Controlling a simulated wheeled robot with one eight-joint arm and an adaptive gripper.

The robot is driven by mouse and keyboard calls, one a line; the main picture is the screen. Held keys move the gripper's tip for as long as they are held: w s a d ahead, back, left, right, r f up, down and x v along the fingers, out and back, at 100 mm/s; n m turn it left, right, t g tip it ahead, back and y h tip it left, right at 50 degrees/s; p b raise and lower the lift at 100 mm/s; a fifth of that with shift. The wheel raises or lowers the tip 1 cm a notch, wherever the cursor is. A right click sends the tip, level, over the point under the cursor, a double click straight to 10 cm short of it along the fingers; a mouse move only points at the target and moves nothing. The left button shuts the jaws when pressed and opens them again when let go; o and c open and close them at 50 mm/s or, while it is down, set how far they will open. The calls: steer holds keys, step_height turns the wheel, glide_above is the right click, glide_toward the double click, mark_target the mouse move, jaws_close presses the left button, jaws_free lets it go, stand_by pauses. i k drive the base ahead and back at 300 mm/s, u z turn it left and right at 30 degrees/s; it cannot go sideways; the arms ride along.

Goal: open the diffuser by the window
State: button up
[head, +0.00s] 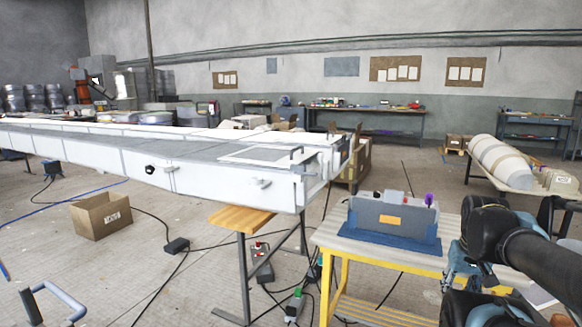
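I see no window and nothing I can clearly identify as a diffuser in the head view. A small purple item (429,199) stands at the right end of a grey box (393,215) with an orange label. It is too small to tell what it is. The grey box sits on a blue mat (385,238) on the slatted table. My black and blue arm comes in from the right edge, beside the table's right end. I cannot make out any gripper fingers, so what they hold is not shown.
The slatted table (333,238) with a yellow frame stands in front of me, left of my arm. A cardboard box (101,216) and cables lie on the floor. Workbenches (366,113) line the back wall.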

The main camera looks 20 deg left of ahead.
mark_target(274, 156)
steer(key=u, duration=1.25)
steer(key=k, duration=0.55)
steer(key=u, duration=0.15)
steer(key=i, duration=1.2)
steer(key=z, duration=0.4)
